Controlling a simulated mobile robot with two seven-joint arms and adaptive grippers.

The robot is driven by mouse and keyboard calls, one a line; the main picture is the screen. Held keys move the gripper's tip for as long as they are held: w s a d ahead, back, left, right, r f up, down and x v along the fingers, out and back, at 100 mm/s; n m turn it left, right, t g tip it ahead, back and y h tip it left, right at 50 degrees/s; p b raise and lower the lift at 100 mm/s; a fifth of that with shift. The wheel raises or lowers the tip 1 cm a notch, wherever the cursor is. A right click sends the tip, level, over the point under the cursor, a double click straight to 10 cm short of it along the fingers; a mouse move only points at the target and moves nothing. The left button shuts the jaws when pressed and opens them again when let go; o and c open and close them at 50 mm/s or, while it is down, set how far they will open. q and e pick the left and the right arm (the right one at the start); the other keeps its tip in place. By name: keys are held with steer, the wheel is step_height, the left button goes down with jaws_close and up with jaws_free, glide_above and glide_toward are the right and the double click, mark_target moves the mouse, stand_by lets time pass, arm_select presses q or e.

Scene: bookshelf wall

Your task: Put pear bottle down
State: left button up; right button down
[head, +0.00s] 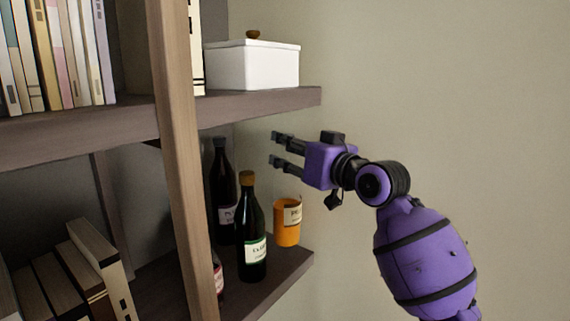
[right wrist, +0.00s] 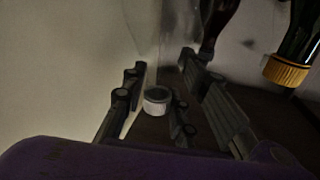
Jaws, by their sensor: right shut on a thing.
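My right gripper (head: 275,149) reaches left toward the shelf, in the gap between two boards. Its fingers stand apart, with a pale, ribbed white cap (right wrist: 157,100) between them in the right wrist view. I take the cap to be that of the pear bottle, held by the gripper; its body seems to be clear glass and barely shows. In the head view no bottle can be made out between the fingers. The lower shelf board (head: 285,279) lies below the gripper. My left gripper is not in view.
A dark bottle (head: 222,180), a green bottle with a yellow cap (head: 251,225) and an orange container (head: 286,225) stand on the lower board. The upper board (head: 270,102) is above the gripper and carries a white box (head: 253,66). A wooden post (head: 180,150) stands left.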

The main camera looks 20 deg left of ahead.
mark_target(287, 191)
steer(key=shift+w+a+r, duration=0.1)
steer(key=shift+a+r, duration=0.15)
steer(key=shift+w+a+f, duration=0.1)
steer(key=shift+a+f, duration=0.05)
steer(key=shift+f, duration=1.65)
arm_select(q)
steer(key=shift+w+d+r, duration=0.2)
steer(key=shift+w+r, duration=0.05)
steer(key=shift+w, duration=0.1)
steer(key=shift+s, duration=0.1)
